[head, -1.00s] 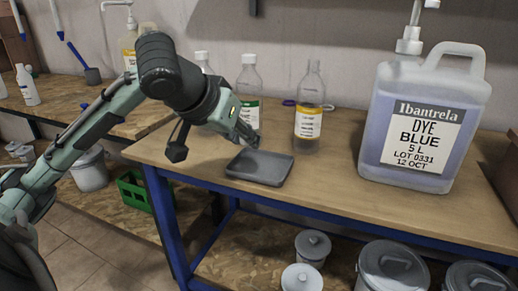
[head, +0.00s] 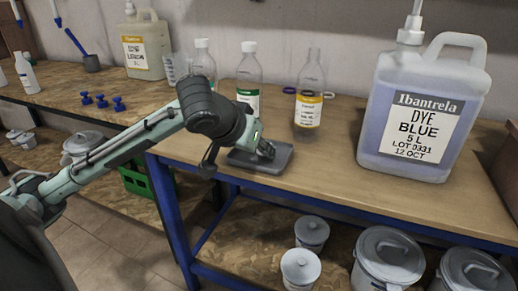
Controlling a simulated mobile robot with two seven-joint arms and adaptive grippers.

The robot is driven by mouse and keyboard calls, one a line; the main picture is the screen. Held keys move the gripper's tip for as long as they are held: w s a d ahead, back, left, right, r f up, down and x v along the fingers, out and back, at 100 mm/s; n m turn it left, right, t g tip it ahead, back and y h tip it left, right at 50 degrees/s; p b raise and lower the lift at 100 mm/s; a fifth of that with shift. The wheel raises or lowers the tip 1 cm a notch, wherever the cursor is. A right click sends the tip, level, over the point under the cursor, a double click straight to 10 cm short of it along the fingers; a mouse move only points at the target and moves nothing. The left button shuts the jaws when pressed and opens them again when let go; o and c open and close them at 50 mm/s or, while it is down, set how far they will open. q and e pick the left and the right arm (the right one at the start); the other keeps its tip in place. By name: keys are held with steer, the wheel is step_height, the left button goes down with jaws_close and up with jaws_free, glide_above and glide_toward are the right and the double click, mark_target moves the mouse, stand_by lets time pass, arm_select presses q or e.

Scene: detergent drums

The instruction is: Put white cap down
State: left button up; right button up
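My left gripper (head: 267,150) reaches down over a small dark grey tray (head: 281,161) near the front edge of the bench. Its fingers are small and dark against the tray, so I cannot tell whether they are open or shut. I cannot make out a loose white cap; one at the fingertips might be hidden. Behind the tray stands an uncapped clear bottle (head: 308,108) with a yellow label. My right gripper is not in view.
A large jug of blue dye (head: 421,110) with a pump stands right of the tray. Another white-capped bottle (head: 203,62) stands behind my arm. Bench top (head: 335,160) between tray and jug is clear. Lidded pots (head: 388,258) sit below.

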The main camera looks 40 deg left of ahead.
arm_select(q)
steer(key=shift+f, duration=0.6)
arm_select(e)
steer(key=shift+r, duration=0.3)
arm_select(q)
steer(key=o, duration=0.9)
steer(key=shift+o, duration=1)
steer(key=shift+f, duration=0.15)
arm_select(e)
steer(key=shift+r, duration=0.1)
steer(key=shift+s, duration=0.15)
